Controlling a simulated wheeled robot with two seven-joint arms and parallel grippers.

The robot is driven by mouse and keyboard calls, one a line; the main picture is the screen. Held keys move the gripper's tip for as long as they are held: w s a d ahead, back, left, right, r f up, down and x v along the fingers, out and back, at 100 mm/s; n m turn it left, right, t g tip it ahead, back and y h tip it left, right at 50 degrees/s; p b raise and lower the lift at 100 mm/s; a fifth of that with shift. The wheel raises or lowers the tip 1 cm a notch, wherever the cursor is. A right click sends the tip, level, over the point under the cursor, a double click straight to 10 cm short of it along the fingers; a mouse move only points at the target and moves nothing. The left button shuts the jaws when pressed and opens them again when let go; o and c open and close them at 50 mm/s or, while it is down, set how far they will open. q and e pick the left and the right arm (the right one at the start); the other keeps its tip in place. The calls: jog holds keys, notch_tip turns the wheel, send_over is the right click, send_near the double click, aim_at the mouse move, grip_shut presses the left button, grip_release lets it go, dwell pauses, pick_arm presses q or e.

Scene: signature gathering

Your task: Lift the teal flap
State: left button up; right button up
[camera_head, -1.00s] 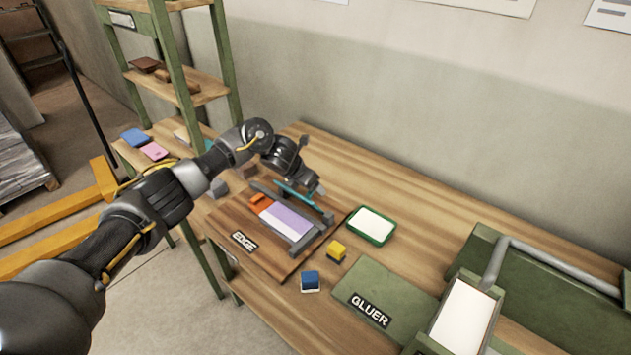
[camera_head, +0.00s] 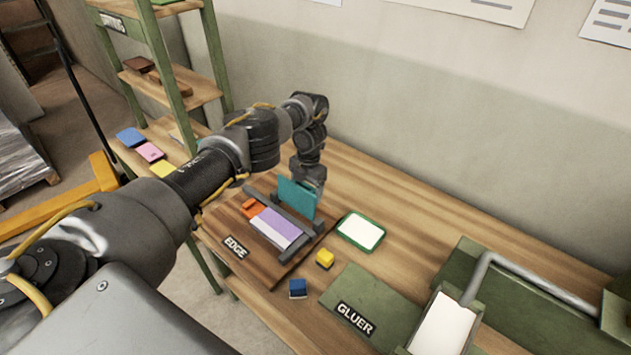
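The teal flap (camera_head: 296,198) stands roughly upright at the back of the edge station, its broad face toward me. The station has a grey frame (camera_head: 291,225) on a dark wooden board labelled EDGE (camera_head: 262,263). Purple and white sheets (camera_head: 272,231) lie in the frame, with an orange piece (camera_head: 249,208) at their left end. My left gripper (camera_head: 311,180) is at the flap's upper right, behind it. Its fingers are mostly hidden, so I cannot tell whether they grip the flap or only touch it. My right gripper is out of view.
A green-rimmed white pad (camera_head: 361,231), a yellow block (camera_head: 325,258) and a blue block (camera_head: 298,288) sit right of the board. The green GLUER station (camera_head: 372,305) is at lower right. A shelf rack (camera_head: 176,80) stands left. Bare table lies behind the pad.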

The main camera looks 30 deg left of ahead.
pick_arm(q)
jog(key=shift+f, duration=0.1)
jog(key=shift+d+f, duration=0.1)
dwell(0.4)
jog(key=o, duration=1.4)
notch_tip(320, 180, up, 11)
jog(key=w+p, duration=0.1)
jog(key=p, duration=0.2)
jog(key=shift+w+f+p, duration=0.15)
jog(key=shift+w+p, duration=0.05)
jog(key=shift+p, duration=0.15)
